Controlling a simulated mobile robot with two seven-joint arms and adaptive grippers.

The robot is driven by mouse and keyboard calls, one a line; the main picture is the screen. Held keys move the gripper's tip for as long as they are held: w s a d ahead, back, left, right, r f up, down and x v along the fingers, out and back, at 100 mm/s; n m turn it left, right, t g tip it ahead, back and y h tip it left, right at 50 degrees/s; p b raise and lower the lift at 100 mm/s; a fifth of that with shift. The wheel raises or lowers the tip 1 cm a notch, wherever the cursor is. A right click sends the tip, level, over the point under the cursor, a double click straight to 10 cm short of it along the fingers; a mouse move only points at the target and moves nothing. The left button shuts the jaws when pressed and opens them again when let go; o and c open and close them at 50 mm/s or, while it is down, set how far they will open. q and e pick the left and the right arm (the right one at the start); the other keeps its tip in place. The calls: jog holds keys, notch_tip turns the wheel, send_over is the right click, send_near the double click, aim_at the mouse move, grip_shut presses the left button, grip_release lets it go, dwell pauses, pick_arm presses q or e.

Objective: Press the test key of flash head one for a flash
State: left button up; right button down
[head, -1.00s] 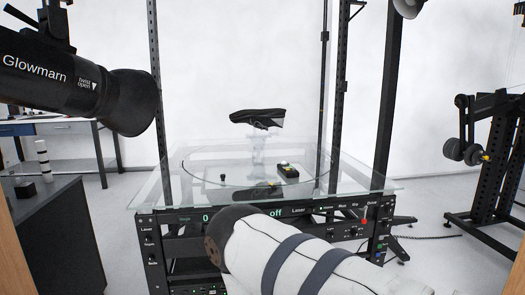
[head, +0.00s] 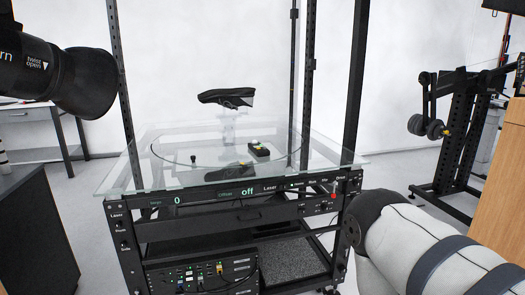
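A black flash head (head: 80,78) with lettering on its barrel hangs at the upper left. A dark unit (head: 205,275) with rows of small controls and coloured plugs sits low in the turntable's frame; its labels are too small to read, and I cannot tell which key is the test key of head one. The turntable's front panel (head: 230,194) shows "0" and "off" in green. My white arm with dark bands comes in at the lower right. Neither gripper is in view.
The glass turntable top (head: 185,176) carries a dark shoe-like object (head: 228,97) on a clear stand and a small black box (head: 259,150). A dark cabinet (head: 40,230) stands at left. A black rack (head: 455,140) stands at right. Floor shows between turntable and cabinet.

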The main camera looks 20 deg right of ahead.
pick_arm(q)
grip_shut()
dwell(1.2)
